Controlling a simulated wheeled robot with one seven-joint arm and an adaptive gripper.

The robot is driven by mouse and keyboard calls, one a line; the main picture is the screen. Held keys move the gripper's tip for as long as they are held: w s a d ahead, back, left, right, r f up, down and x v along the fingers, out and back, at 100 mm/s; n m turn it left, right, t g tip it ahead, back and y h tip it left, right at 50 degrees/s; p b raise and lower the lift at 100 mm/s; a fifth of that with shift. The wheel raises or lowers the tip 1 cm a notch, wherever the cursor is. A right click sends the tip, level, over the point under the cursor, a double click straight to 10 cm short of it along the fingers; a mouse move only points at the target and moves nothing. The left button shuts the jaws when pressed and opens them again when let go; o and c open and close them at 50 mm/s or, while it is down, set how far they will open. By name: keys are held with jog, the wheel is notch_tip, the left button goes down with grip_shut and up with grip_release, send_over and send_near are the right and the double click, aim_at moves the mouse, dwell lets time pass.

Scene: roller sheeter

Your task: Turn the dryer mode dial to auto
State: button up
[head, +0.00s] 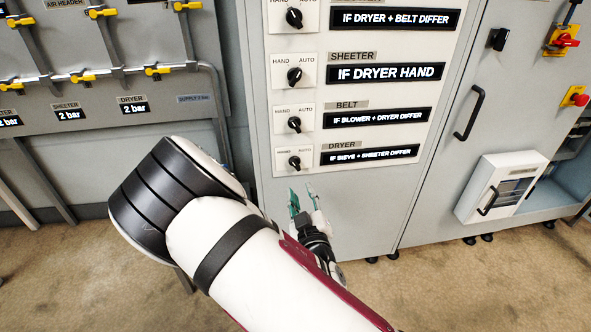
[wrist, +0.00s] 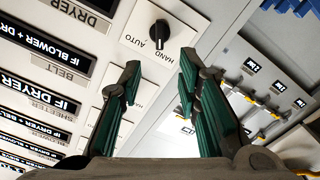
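The dryer mode dial (head: 294,161) is a black knob on a white plate marked HAND on the left and AUTO on the right, lowest of the dials in the head view. In the wrist view, where the panel shows upside down, the knob (wrist: 158,35) stands at the top, just beyond the fingertips. I cannot tell for sure which mark it points to. My gripper (head: 302,191) is just below the dial plate in the head view. Its green-padded fingers are apart and empty in the wrist view (wrist: 160,68), with the knob not between them.
The belt dial (head: 294,123) and sheeter dial (head: 294,75) sit above the dryer dial, with black text displays beside them. A cabinet door with a black handle (head: 469,113) is to the right. Yellow-handled valves (head: 158,70) and pipes are at the left.

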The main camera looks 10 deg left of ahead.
aim_at(295, 165)
jog(key=b+x, duration=0.1)
jog(key=x, duration=1)
jog(key=shift+w+f, duration=0.1)
jog(key=shift+w, duration=0.05)
grip_shut()
